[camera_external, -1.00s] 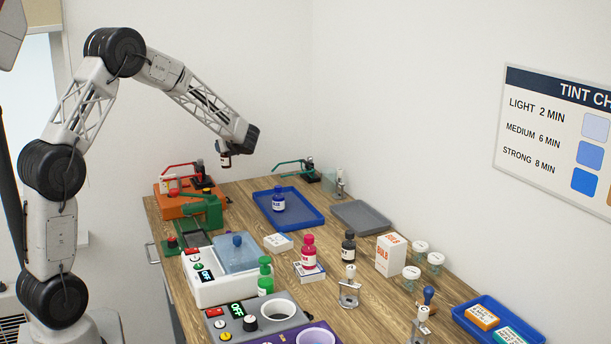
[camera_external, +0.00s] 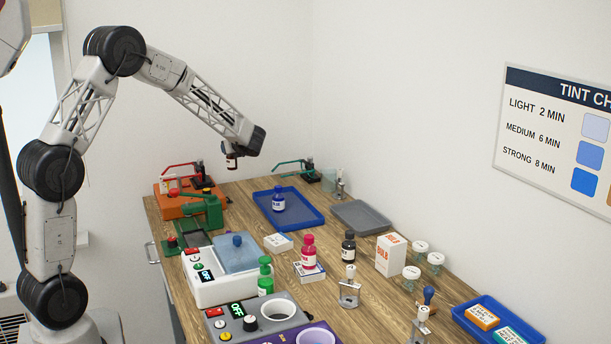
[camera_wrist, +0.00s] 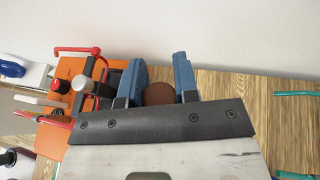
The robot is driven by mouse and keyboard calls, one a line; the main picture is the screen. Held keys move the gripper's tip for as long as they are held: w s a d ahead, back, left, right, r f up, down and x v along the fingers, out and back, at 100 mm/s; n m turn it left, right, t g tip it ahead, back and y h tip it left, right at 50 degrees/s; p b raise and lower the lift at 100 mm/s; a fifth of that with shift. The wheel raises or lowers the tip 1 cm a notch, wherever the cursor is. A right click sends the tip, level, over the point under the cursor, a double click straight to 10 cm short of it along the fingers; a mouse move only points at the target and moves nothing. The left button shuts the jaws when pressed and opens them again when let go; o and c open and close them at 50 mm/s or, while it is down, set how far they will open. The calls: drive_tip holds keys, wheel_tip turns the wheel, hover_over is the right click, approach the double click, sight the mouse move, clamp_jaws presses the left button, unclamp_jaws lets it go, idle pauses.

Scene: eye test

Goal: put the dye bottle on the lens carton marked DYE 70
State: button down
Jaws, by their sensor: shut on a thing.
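My gripper (camera_external: 236,150) is shut on a small dark brown bottle with a white label (camera_external: 231,162), held in the air above the far left of the table. In the wrist view its round brown top (camera_wrist: 158,94) shows between the blue fingers. A small white carton (camera_external: 278,242) lies flat on the table with nothing on it, below and to the right of my gripper. Another white carton (camera_external: 311,275) lies nearer, with a red bottle (camera_external: 309,250) standing on it. The print on both cartons is too small to read, so I cannot tell which says DYE 70.
A blue tray (camera_external: 302,222) holds a blue bottle (camera_external: 278,200). A grey tray (camera_external: 361,216) is empty. A black bottle (camera_external: 348,246), an orange-and-white box (camera_external: 391,254) and several jars stand to the right. A white heater unit (camera_external: 222,288) and green bottle (camera_external: 265,276) stand left.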

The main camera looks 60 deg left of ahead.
drive_tip(key=w+d+r+m+t, duration=0.1)
drive_tip(key=w+d+t, duration=0.1)
drive_tip(key=d, duration=1)
drive_tip(key=w+d+r+m+t, duration=0.1)
drive_tip(key=w+d+m, duration=0.15)
drive_tip(key=d, duration=1.05)
drive_tip(key=s+d+m+t, duration=0.1)
drive_tip(key=d, duration=0.9)
drive_tip(key=s+d+r+m+t, duration=0.1)
drive_tip(key=s+d+t, duration=0.1)
drive_tip(key=d, duration=0.9)
drive_tip(key=shift+r, duration=0.25)
drive_tip(key=shift+s, duration=0.1)
wheel_tip(320, 180, down, 6)
drive_tip(key=shift+f, duration=0.15)
drive_tip(key=shift+f, duration=1.85)
drive_tip(key=shift+f, duration=0.15)
